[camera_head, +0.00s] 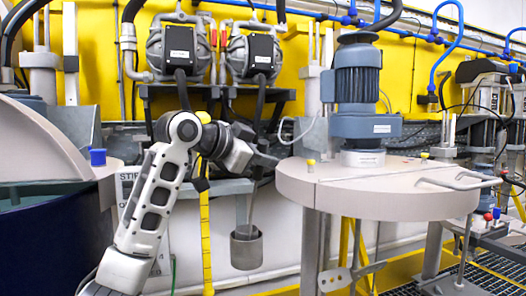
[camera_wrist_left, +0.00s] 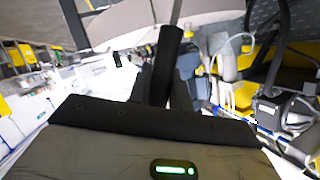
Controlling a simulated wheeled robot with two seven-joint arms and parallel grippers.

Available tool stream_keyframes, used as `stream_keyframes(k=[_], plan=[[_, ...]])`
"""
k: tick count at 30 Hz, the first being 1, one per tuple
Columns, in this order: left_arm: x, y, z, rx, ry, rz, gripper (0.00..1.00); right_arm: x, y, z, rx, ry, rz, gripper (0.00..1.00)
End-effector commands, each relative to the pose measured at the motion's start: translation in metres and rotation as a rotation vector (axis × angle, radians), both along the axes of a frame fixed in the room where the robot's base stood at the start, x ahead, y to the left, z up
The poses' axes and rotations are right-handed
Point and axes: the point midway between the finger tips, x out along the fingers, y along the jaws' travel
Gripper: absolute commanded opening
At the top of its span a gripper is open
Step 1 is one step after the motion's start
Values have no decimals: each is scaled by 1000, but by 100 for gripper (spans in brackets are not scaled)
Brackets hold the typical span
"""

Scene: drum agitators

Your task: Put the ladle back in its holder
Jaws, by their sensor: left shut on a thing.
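My left gripper (camera_head: 266,163) is in the middle of the head view, in front of the pumps' stand and left of the round mixer lid. It is shut on the ladle's handle. In the left wrist view a thick black handle (camera_wrist_left: 168,62) stands between the dark fingers (camera_wrist_left: 165,92). In the head view a thin rod runs down below the gripper to a grey metal cup (camera_head: 246,250). I cannot tell whether this cup is only the ladle's bowl or also part of a holder. I cannot clearly make out a separate holder. My right gripper is out of view.
A round beige drum lid (camera_head: 375,190) with a blue-grey motor (camera_head: 358,88) stands close on the right. Two pumps (camera_head: 180,48) hang behind my arm. A big dark blue drum (camera_head: 50,245) stands left. A yellow post (camera_head: 206,240) stands just left of the cup.

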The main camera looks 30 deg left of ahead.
Motion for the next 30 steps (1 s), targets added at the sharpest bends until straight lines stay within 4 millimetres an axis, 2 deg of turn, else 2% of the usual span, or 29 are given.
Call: stream_keyframes(k=[17, 30], plan=[[0, 0, -5, 0, -3, 1, 0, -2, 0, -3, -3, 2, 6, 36], [0, 0, -18, 0, -3, 1, 0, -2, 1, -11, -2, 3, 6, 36]])
